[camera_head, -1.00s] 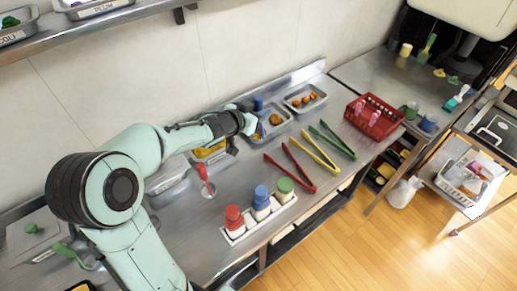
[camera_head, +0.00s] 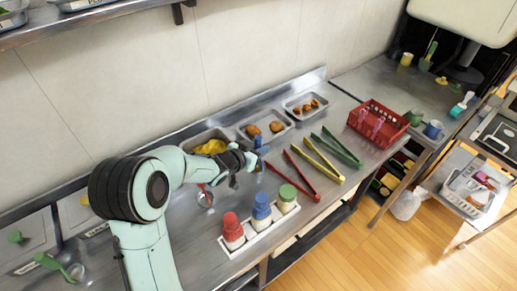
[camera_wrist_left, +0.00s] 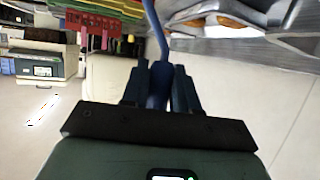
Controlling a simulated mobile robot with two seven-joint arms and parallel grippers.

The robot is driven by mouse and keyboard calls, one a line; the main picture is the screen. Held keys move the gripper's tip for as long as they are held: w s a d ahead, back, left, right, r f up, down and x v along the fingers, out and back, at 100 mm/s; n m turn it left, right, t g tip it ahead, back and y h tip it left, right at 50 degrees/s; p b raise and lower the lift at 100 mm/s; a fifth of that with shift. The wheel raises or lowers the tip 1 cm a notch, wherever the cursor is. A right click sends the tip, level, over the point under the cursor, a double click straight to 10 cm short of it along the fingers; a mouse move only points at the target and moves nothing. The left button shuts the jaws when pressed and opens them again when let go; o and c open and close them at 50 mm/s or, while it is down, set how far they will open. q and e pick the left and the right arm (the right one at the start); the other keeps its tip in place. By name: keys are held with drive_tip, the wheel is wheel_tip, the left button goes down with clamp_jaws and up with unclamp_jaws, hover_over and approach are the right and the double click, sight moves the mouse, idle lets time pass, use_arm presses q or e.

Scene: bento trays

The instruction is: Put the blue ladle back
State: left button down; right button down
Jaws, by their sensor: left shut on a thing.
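My left gripper (camera_head: 254,160) is shut on the handle of the blue ladle (camera_head: 258,142). It is over the counter in front of the food trays, just left of the red tongs. In the left wrist view the blue handle (camera_wrist_left: 154,45) stands between the two dark fingers (camera_wrist_left: 160,88) and runs toward the top edge. The ladle's bowl cannot be made out. The red ladle (camera_head: 208,196) lies on the counter to the left, partly behind my arm. My right gripper is not in view.
Trays of yellow food (camera_head: 196,137) and fried pieces (camera_head: 243,131) line the wall. Red (camera_head: 302,178), yellow (camera_head: 325,160) and green tongs (camera_head: 340,150) lie to the right. A white holder (camera_head: 252,240) with three bottles stands in front. A red basket (camera_head: 377,124) sits at the right end.

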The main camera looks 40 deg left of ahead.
use_arm(q)
drive_tip(key=shift+f, duration=0.1)
drive_tip(key=shift+f, duration=0.15)
drive_tip(key=c, duration=0.9)
unclamp_jaws()
drive_tip(key=shift+o, duration=0.2)
drive_tip(key=shift+r, duration=0.35)
drive_tip(key=v, duration=1.2)
drive_tip(key=shift+f, duration=0.15)
